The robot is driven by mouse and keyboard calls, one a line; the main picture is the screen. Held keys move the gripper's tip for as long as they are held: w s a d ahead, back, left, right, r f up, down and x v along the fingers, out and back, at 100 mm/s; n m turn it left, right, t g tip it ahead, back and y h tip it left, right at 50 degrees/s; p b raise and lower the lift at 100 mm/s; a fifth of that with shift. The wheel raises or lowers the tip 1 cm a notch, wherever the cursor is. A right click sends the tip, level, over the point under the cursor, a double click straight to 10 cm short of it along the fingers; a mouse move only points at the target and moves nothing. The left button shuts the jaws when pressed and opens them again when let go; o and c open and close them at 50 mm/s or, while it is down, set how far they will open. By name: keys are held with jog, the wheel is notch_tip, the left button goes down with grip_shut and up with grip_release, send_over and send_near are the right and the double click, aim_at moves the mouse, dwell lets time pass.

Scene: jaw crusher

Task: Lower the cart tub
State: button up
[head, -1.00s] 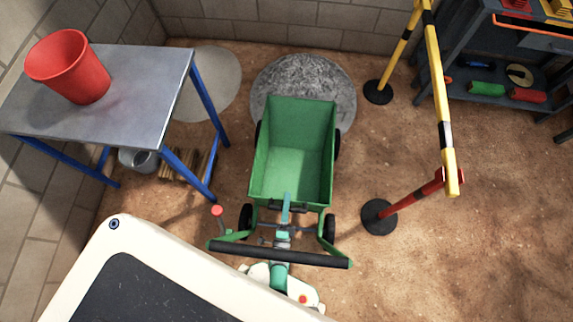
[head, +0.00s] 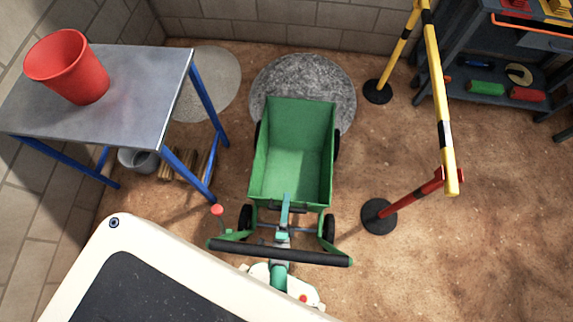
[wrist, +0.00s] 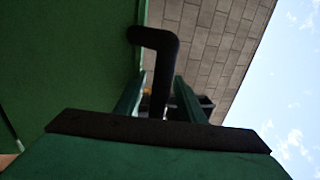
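The green cart tub (head: 312,130) is in the middle of the head view, its open inside facing the camera and empty. I cannot tell its exact tilt. My gripper (head: 286,206) is at the tub's near end, seen from above and partly hidden by my arm. In the wrist view, the tub's green wall (wrist: 65,60) fills the left side. A bent black handle (wrist: 164,65) beside it runs down between the two green fingers of my gripper (wrist: 161,82). Narrow gaps show between handle and fingers, so the gripper looks open around it.
The cart's black push bar (head: 240,250) crosses beneath my arm. A grey gravel heap (head: 266,72) lies at the tub's far end. A metal table (head: 130,115) with a red bucket (head: 66,65) stands left. A yellow-black barrier (head: 440,100) and red post (head: 410,200) stand right.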

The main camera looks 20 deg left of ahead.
jog(key=v, duration=1.1)
